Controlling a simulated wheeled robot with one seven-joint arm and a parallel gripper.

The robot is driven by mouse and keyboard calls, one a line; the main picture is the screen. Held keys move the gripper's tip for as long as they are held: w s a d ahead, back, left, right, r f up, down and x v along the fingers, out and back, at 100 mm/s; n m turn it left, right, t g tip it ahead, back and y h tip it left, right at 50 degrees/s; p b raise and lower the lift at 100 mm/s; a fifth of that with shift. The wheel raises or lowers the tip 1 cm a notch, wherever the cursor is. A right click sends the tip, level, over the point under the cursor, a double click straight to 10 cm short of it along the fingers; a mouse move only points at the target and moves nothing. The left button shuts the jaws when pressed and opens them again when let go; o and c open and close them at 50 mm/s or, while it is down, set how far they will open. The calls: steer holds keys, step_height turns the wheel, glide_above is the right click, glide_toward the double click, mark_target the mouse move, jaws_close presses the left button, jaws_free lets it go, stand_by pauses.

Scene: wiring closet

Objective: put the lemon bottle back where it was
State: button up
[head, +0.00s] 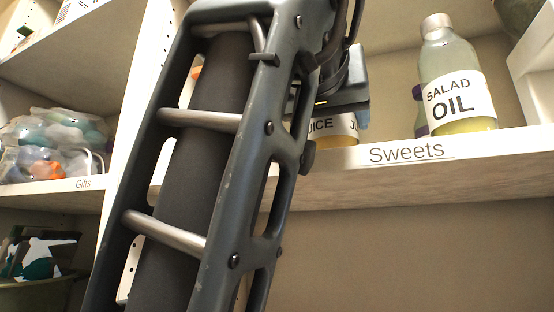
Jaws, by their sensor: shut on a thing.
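The lemon bottle (342,126) shows only its lower part, with a white label ending in "JUICE" and a yellow base. It is at the shelf labelled "Sweets" (480,152), just behind the front edge, left of the salad oil bottle. I cannot tell whether its base touches the shelf. My gripper (343,108) is above and around it, shut on it. My wrist and arm hide the bottle's top and left side, and most of the fingers.
The salad oil bottle (455,88) stands upright on the same shelf, with a purple-based item (421,115) partly hidden behind it. A shelf labelled "Gifts" (50,190) holds bagged colourful items at the left. A white upright panel (138,95) divides the shelves.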

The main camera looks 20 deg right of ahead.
steer(key=shift+s+f, duration=0.1)
steer(key=shift+f, duration=0.05)
steer(key=shift+f, duration=0.1)
steer(key=o, duration=1.3)
steer(key=shift+r, duration=0.35)
steer(key=b+v, duration=0.2)
steer(key=v, duration=0.5)
steer(key=shift+s+a+f, duration=0.15)
steer(key=shift+s, duration=0.1)
